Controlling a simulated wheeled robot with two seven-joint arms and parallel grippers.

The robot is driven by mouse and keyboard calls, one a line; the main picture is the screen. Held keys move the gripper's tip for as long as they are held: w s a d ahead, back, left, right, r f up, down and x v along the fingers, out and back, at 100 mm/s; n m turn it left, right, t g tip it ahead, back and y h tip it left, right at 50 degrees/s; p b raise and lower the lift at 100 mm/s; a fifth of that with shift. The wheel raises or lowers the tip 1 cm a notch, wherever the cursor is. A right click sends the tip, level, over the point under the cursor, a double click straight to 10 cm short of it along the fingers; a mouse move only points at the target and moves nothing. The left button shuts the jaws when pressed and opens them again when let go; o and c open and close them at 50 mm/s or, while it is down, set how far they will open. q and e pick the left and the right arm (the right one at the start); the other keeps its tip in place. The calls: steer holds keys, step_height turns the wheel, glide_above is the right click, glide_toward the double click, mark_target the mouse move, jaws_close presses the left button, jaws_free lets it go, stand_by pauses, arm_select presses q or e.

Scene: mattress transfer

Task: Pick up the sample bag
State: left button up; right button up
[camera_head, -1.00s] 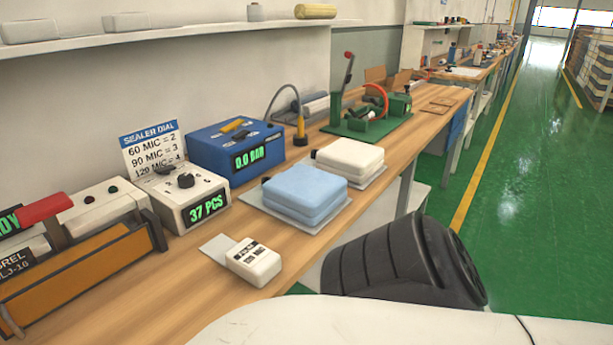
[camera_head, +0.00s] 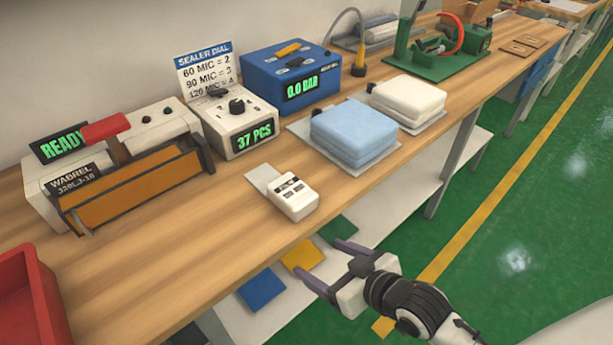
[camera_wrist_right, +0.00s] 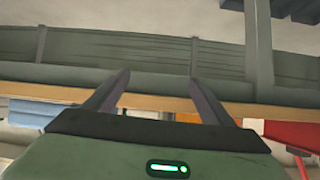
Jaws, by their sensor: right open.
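I cannot tell for certain which thing is the sample bag. A small white labelled block (camera_head: 297,201) lies near the table's front edge in the head view, with a thin pale grey sheet (camera_head: 262,178) at its left end. My right gripper (camera_head: 320,258) is open and empty, in front of the table edge and below the white block in the picture. Its two fingers also show in the right wrist view (camera_wrist_right: 159,80), with nothing between them. My left gripper is not in view.
The wooden table (camera_head: 180,265) holds a sealer (camera_head: 130,190), a white dial box (camera_head: 235,125), a blue gauge box (camera_head: 290,75), and blue (camera_head: 352,135) and white (camera_head: 408,100) folded stacks. A red bin (camera_head: 35,310) stands front left. Blue (camera_head: 262,288) and yellow (camera_head: 302,256) flat pieces lie below.

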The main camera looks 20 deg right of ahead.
steer(key=n+t+y+p, duration=0.1)
steer(key=t+p, duration=0.1)
glide_toward(298, 194)
steer(key=w+a, duration=0.1)
steer(key=w, duration=0.1)
steer(key=x, duration=0.4)
steer(key=shift+w+a+f+b, duration=0.1)
steer(key=shift+w+f+b, duration=0.05)
steer(key=shift+b, duration=0.15)
steer(key=shift+f+x, duration=0.2)
steer(key=shift+x, duration=1.35)
steer(key=shift+f+x, duration=0.25)
steer(key=shift+x, duration=1.25)
steer(key=shift+r, duration=0.1)
steer(key=c, duration=1.2)
